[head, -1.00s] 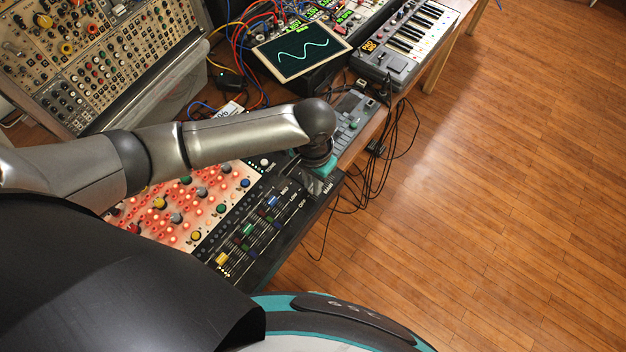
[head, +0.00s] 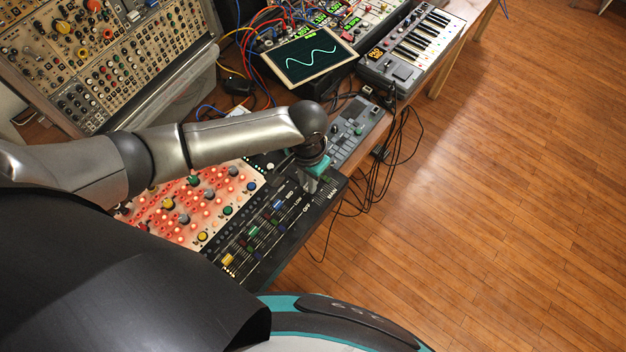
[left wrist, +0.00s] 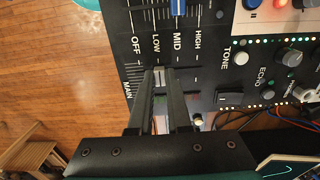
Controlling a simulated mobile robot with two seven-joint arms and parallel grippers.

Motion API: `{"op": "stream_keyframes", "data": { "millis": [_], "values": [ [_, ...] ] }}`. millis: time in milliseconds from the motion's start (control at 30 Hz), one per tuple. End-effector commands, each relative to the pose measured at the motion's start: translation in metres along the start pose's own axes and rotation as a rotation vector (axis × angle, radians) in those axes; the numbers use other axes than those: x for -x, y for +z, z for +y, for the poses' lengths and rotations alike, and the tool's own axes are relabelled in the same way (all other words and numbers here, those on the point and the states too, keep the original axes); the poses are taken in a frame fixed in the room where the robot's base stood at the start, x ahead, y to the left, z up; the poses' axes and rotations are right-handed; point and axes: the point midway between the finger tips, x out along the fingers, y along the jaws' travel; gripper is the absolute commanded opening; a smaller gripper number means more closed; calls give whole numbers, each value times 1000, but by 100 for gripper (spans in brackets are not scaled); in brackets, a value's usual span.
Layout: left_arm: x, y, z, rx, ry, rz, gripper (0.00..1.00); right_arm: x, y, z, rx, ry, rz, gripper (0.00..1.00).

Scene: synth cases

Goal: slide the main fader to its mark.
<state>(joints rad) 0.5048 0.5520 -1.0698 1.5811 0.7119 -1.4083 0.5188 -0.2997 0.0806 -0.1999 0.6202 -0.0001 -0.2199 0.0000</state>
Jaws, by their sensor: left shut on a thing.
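The main fader's pale cap (left wrist: 160,76) shows in the left wrist view between the two fingers of my left gripper (left wrist: 160,80), which is shut on it. The cap stands about level with LOW on the printed scale, between OFF and MID. MAIN is printed beside the OFF end. In the head view my left gripper (head: 311,184) is down at the far end of the black fader panel (head: 262,270); wrist and fingers hide the cap there. I cannot make out a separate target mark. My right gripper is not in view.
Other faders have a blue cap (head: 278,204), a green cap (head: 253,231) and a yellow cap (head: 228,260). A lit knob panel (head: 185,215) lies to the left. A grey keyboard (head: 412,48), a scope screen (head: 308,55) and loose black cables (head: 392,150) are beyond.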

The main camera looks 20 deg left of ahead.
Motion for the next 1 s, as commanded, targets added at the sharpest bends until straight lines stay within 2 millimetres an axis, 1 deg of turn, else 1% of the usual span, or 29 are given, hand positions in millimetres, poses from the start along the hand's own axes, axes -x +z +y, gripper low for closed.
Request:
{"op": "stream_keyframes", "data": {
  "millis": [133, 167, 433, 667, 767, 867, 967, 1000],
  "values": [
    [0, -1, 0, 0, 0, 2, 0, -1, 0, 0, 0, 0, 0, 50],
    [0, -1, 0, 0, 0, 2, 17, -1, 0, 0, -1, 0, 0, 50],
    [0, -1, 0, 0, 0, 1, 48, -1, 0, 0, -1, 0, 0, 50],
    [0, 0, 1, -1, 1, 1, 48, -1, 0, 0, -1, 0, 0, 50],
    [4, 0, 1, -1, 1, 1, 48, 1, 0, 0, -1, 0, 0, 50],
    [16, -1, 0, -1, 1, 3, 48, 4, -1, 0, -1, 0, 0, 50],
    [37, -1, 0, -1, 0, 5, 48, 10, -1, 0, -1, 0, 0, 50],
    [46, -1, 0, -1, 1, 5, 48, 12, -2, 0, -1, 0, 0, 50]
  ]
}}
